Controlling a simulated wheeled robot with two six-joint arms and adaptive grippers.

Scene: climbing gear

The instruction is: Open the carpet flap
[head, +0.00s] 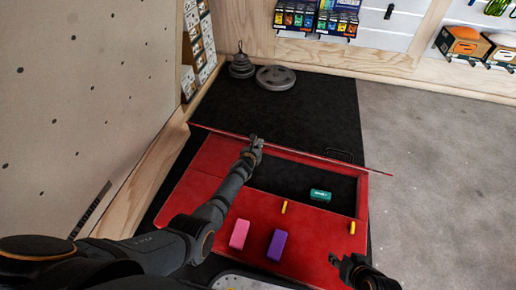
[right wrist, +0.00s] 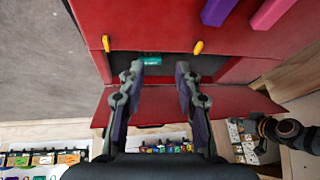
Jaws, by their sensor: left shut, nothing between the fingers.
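The red carpet flap (head: 300,153) stands raised at the back of a red carpeted box (head: 205,185), seen nearly edge-on, with a black handle (head: 340,155) behind it. The dark opening in front of it is uncovered, and a green box (head: 320,195) lies inside. The flap also shows as a red panel in the right wrist view (right wrist: 235,103). My left gripper (head: 255,145) is shut and empty at the flap's left part; I cannot tell whether it touches. My right gripper (head: 345,262) is open and empty by the box's front right; its spread fingers show in the wrist view (right wrist: 157,82).
Two yellow catches (head: 284,207) (head: 352,227) sit at the opening's front edge. A pink block (head: 239,234) and a purple block (head: 277,245) lie on the red top. Grey weight plates (head: 275,78) lie on the black mat behind. Grey floor (head: 440,170) is clear at right.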

